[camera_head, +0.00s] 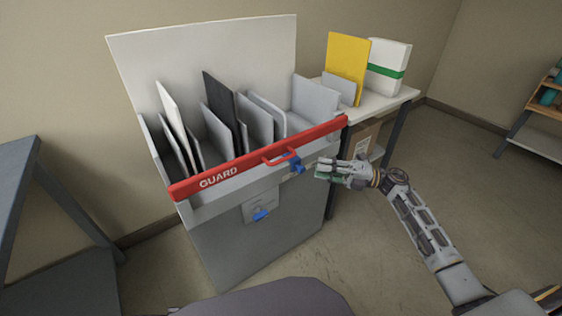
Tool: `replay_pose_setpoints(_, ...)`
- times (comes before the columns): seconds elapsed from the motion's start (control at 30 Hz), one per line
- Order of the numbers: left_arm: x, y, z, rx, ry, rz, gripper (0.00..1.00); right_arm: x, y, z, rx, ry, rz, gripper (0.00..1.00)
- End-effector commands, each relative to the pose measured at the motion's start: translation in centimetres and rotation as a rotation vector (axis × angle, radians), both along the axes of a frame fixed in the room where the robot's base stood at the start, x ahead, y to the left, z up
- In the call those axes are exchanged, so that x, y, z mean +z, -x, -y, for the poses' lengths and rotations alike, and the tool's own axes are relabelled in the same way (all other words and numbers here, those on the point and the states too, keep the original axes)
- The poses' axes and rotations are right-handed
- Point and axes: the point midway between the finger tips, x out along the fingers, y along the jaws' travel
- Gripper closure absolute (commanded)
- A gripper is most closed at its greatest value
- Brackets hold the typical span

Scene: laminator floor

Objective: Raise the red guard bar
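The red guard bar (232,170), marked GUARD, lies across the front top edge of a grey machine with slots. It has a small red loop handle (281,157) right of its middle. A blue part (296,164) sits just below the bar beside the handle. My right gripper (321,169) is to the right of the handle and in front of the bar's right part, apart from the handle. Its fingers look spread, with nothing seen between them. My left gripper is not in view.
The grey machine (250,248) holds several upright panels in its slots. A white table (385,100) behind it bears a yellow board (347,65) and a white box with a green band (389,68). A dark table (15,160) stands at left.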

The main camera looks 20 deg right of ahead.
Motion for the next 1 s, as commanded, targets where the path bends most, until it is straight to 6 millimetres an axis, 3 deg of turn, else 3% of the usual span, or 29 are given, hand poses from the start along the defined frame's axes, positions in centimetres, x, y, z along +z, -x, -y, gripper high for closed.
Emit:
replay_pose_setpoints(0.47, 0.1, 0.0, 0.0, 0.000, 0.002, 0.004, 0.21, 0.2, -0.7, -1.6, -0.001, -0.003, 0.001, 0.79)
replay_pose_setpoints(1.0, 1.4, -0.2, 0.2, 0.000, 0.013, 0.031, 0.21, 1.2, -3.5, -7.8, 0.001, -0.004, 0.002, 0.79)
